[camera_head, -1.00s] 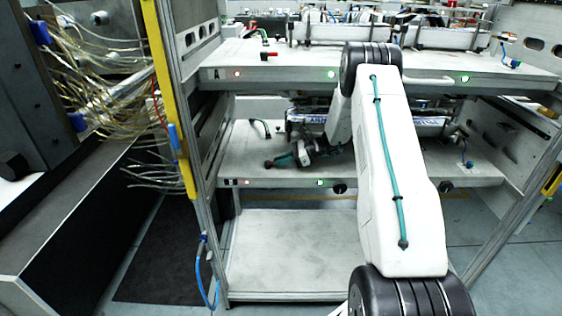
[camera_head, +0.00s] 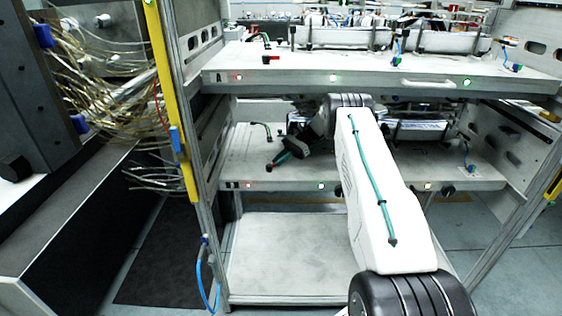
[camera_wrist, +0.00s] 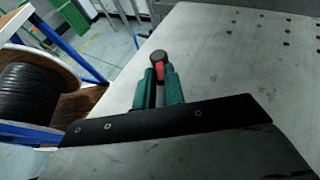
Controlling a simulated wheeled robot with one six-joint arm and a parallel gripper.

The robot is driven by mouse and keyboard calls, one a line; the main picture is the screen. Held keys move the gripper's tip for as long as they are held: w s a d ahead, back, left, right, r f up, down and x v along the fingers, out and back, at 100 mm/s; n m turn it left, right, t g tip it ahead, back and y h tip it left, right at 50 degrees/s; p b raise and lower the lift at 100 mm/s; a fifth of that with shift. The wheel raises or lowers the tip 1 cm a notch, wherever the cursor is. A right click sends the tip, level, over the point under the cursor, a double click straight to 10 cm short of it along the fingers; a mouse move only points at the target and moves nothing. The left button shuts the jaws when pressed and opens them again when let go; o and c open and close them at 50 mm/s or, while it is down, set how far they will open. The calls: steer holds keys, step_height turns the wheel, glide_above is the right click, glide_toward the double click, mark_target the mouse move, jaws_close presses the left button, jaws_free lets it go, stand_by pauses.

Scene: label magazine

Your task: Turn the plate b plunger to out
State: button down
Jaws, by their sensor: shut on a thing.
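The plate B plunger shows in the wrist view as a red lever with a dark round knob (camera_wrist: 157,56). My gripper (camera_wrist: 159,75) is shut on it, with a teal finger on each side of the red part and the knob beyond the fingertips. In the head view, the plunger's dark knob (camera_head: 268,167) shows just past the teal fingers of my gripper (camera_head: 275,162), over the left front of plate B (camera_head: 240,172). The plunger's base is hidden by the fingers and the dark gripper body.
Plate A (camera_head: 300,72) lies above plate B and carries its own red plunger (camera_head: 271,59). My arm reaches in between the two plates. A yellow post (camera_head: 172,95) and hanging cables (camera_head: 105,80) stand left. A cable reel (camera_wrist: 35,90) shows in the wrist view.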

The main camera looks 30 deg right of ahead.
steer(key=shift+w+r+n+g, duration=0.1)
steer(key=shift+w+n+g, duration=0.15)
steer(key=shift+n+g, duration=0.15)
steer(key=c, duration=1.5)
jaws_free()
